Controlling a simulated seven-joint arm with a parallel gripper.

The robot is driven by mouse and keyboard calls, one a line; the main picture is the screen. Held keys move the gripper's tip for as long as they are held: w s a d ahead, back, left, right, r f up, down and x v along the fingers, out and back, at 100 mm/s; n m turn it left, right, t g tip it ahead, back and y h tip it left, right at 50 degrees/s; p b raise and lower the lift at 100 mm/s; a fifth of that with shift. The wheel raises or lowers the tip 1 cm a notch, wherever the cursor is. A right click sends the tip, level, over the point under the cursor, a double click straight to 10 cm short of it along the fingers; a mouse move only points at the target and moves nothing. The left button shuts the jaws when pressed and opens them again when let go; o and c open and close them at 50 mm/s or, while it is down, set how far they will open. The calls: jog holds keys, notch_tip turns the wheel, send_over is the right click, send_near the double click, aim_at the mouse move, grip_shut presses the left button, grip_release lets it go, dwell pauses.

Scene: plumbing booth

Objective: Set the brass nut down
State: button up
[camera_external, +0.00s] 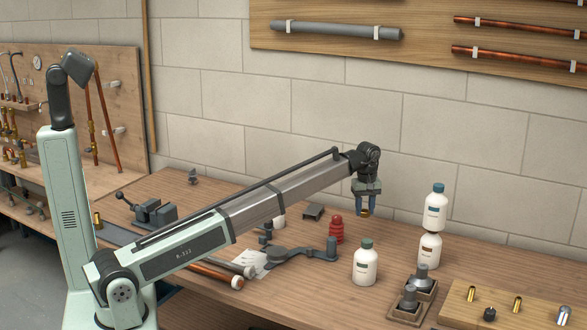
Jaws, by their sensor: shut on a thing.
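My gripper (366,203) hangs from the end of my arm, pointing down over the back part of the workbench. It is shut on the brass nut (365,212), a small gold-coloured piece showing at the fingertips. The nut is held in the air above the wooden bench top (310,290). Most of the nut is hidden by the fingers, and its exact height above the bench is hard to tell.
A red stacked piece (336,230) stands left below the gripper. White bottles (365,263) stand in front and to the right, one (435,208) apparently atop another (429,250). A board with brass fittings (500,306) lies front right. A vise (152,210) stands left.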

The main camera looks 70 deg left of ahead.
jog(key=s+a+r, duration=0.1)
jog(key=s+a, duration=0.1)
jog(key=a, duration=0.4)
jog(key=m, duration=0.2)
send_over(311, 235)
jog(key=shift+a+f, duration=0.1)
jog(key=shift+f, duration=4.95)
jog(key=o, duration=1)
jog(key=shift+f, duration=0.1)
jog(key=shift+o, duration=0.2)
notch_tip(311, 235, up, 12)
